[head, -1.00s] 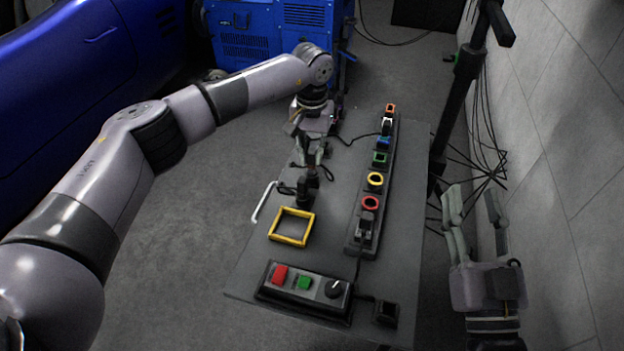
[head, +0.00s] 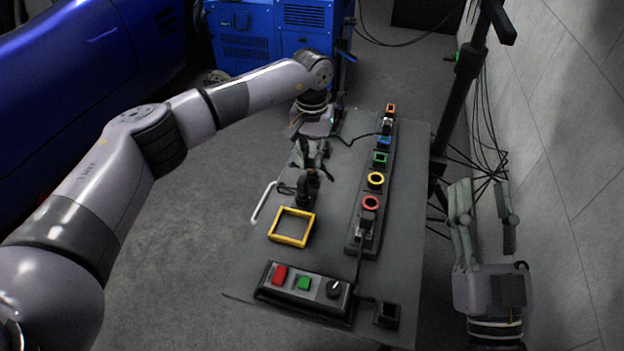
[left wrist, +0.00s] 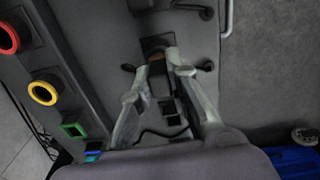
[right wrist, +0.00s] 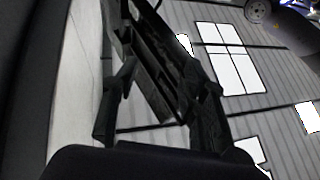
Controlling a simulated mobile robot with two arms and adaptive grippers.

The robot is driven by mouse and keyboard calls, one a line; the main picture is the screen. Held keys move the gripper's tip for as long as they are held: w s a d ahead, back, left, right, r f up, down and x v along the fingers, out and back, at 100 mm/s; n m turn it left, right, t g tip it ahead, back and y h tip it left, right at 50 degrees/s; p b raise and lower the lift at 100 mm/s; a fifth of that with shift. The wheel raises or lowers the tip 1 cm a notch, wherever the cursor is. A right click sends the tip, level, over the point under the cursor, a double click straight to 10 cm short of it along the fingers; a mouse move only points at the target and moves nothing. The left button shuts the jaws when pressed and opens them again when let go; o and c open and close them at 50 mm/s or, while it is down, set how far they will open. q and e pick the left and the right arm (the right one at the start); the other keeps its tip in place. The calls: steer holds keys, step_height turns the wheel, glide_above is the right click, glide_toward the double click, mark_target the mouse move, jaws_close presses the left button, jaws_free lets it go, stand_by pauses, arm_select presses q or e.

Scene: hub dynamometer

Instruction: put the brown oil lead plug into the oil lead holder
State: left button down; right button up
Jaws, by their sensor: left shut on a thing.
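My left gripper (head: 312,172) points down over the grey table, just beyond the yellow square frame. In the left wrist view its fingers (left wrist: 165,68) are shut on a small brown plug (left wrist: 157,67). A black block (left wrist: 155,45) with a dark knob to each side is right at the plug; I cannot tell whether they touch. The same black block (head: 304,194) shows in the head view below the fingertips. I cannot tell which fixture is the oil lead holder. My right gripper (head: 482,195) is open and empty, right of the table near the wall.
A black rail (head: 354,236) with several coloured sockets runs along the table's right side. The yellow frame (head: 271,226), a white handle (head: 262,203) and a red-and-green button box (head: 306,303) are nearer. A black stand (head: 463,85) and cables stand to the right.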

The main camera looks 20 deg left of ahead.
arm_select(q)
steer(key=shift+f, duration=0.35)
steer(key=c, duration=1.5)
jaws_free()
steer(key=shift+o, duration=0.2)
arm_select(e)
steer(key=shift+s+r+t, duration=0.4)
steer(key=shift+r+t, duration=0.2)
steer(key=shift+r, duration=0.2)
arm_select(q)
steer(key=shift+r, duration=0.15)
step_height(320, 180, up, 12)
